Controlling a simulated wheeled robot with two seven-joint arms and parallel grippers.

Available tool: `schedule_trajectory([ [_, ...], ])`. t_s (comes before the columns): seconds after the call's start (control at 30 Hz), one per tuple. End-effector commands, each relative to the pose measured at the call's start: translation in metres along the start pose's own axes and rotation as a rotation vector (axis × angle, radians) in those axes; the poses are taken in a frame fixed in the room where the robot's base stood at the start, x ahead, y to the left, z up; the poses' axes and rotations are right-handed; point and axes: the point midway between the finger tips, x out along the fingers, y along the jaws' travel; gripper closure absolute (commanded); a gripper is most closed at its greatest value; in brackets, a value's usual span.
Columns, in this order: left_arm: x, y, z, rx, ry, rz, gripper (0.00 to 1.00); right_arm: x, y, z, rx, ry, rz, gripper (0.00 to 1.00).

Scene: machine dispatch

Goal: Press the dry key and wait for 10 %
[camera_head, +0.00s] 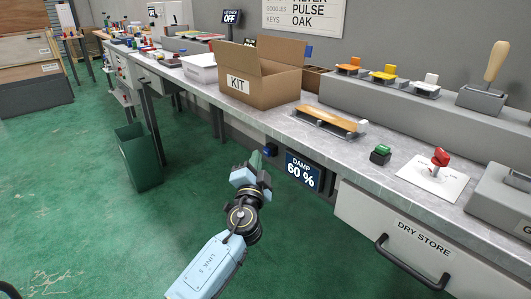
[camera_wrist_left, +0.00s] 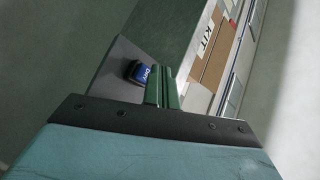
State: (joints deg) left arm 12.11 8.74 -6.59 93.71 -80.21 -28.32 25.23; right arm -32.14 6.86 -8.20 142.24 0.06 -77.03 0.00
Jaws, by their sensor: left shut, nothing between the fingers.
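The dry key, a blue button (camera_head: 270,150), sits on a dark panel under the bench's front edge, left of the display. My left gripper (camera_head: 256,161) is shut and empty, close to the key in the head view. I cannot tell whether it touches the key. Its green fingers also show together in the left wrist view (camera_wrist_left: 162,85). My right gripper is out of view.
An open "KIT" box (camera_head: 262,88) stands on the grey bench. A green button (camera_head: 380,154) and a red knob (camera_head: 440,158) stand to the right. The "DRY STORE" drawer (camera_head: 405,240) is shut. A green bin (camera_head: 138,157) stands on the floor at left.

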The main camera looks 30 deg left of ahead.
Motion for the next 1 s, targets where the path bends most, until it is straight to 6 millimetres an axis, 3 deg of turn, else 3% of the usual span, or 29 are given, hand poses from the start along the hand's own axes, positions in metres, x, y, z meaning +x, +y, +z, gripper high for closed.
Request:
schedule_trajectory([
  [1.0, 0.0061, 0.0043, -0.0045, 0.000, 0.000, 0.000, 1.00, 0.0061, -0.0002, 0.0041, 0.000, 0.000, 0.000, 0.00],
])
